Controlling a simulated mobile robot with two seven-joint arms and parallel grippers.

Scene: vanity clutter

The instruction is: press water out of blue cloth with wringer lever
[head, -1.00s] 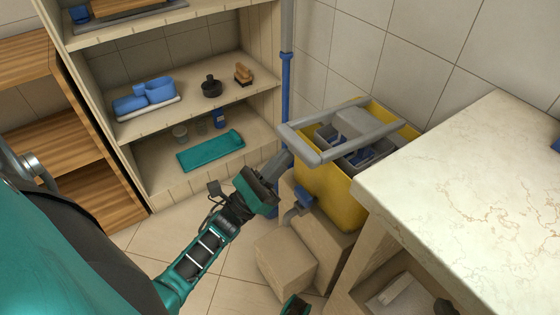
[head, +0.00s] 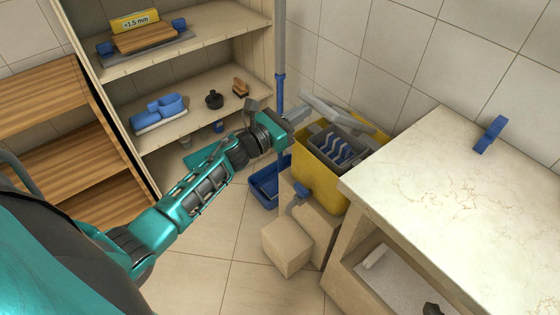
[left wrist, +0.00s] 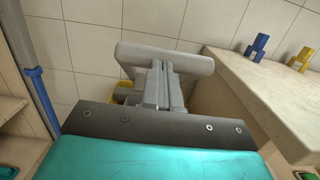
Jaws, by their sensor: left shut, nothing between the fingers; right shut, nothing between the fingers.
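The yellow wringer bucket (head: 318,185) stands between the shelf and the counter. Its grey wringer basket (head: 355,161) is open to view at the top, with wavy blue strips (head: 336,148) inside; I cannot tell whether these are the blue cloth. The grey wringer lever (head: 345,112) is tilted up at the back of the bucket. My left gripper (head: 293,116) is shut and empty beside the lever's left end. In the left wrist view, the lever's crossbar (left wrist: 190,58) lies just beyond the shut fingers (left wrist: 158,85); contact is unclear. My right gripper is out of view.
Cardboard-coloured boxes (head: 287,247) stand before the bucket, with a blue tub (head: 265,188) beside them. The marble counter (head: 440,180) bounds the right side, with a blue object (head: 490,135) on it. A pole (head: 280,92) rises behind my left gripper.

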